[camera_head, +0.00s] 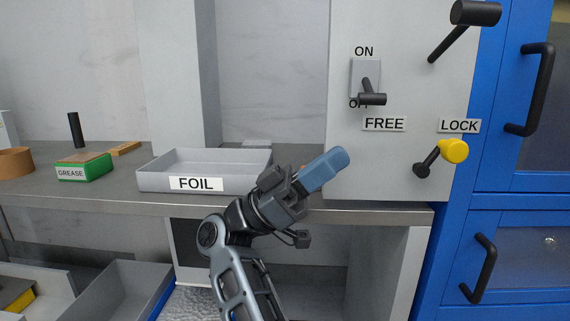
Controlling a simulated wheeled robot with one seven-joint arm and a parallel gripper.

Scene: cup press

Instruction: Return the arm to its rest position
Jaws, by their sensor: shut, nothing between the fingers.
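My gripper (334,160) is in the middle of the head view, at the end of my raised arm. Its blue-grey fingers are together and point up and to the right. Nothing shows between them. It appears in front of the bench edge, just right of the FOIL tray (163,180), and holds nothing. It is apart from the levers on the panel. Part of the bench behind it is hidden.
The grey panel (400,40) carries a switch lever (371,97) near OFF, a black handle (463,27) and a yellow-knobbed lever (453,151) near LOCK. A green GREASE box (84,168) stands left. Blue cabinets (520,215) with handles stand right. Open bins (120,290) lie lower left.

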